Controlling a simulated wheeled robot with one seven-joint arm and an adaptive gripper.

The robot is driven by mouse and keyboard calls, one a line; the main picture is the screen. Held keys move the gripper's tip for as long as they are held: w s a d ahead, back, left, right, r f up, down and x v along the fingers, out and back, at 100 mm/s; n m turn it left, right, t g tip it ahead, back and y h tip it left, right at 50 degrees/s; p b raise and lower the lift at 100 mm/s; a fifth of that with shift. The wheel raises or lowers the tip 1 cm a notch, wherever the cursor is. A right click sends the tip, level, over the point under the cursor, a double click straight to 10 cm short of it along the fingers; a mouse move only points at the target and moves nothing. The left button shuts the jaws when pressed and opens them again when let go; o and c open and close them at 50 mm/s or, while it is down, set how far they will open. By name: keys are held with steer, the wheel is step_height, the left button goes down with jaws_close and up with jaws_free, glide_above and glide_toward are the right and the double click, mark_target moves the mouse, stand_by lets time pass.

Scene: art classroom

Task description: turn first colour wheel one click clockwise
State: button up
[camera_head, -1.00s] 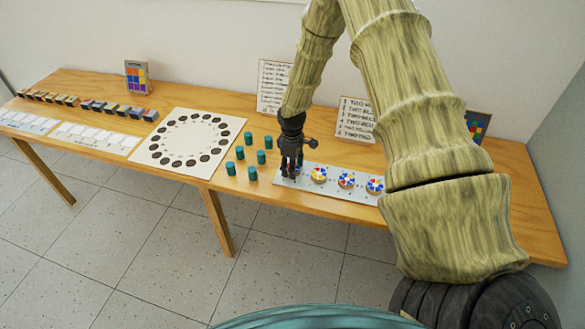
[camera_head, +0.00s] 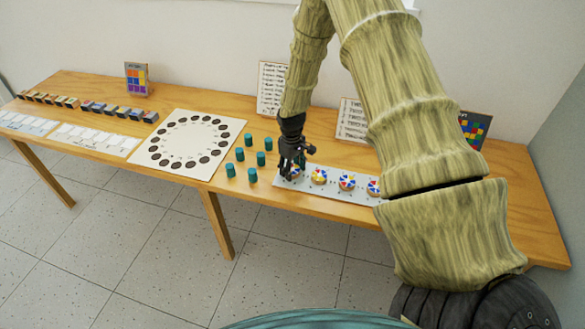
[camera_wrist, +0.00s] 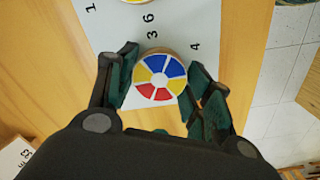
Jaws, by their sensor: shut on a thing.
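The first colour wheel (camera_wrist: 158,77) shows in the wrist view as a round disc with blue, yellow, red and white wedges and a wooden rim. It sits at the left end of the pale board (camera_head: 334,193), where it also shows in the head view (camera_head: 293,172). My gripper (camera_wrist: 155,85) has a finger on each side of the wheel and is shut on its rim. In the head view my gripper (camera_head: 288,172) points down over the wheel and partly hides it. Printed numbers lie around the wheel.
More wheels, such as the second one (camera_head: 319,176), sit to the right on the board. Several teal cylinders (camera_head: 251,176) stand just left of my gripper. A white sheet with a ring of dark discs (camera_head: 190,138) lies farther left. Cards (camera_head: 272,88) stand along the wall.

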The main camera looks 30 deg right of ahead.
steer(key=shift+w, duration=0.1)
steer(key=o, duration=1)
steer(key=shift+r, duration=0.1)
step_height(320, 180, up, 12)
steer(key=shift+f, duration=0.1)
stand_by(0.4)
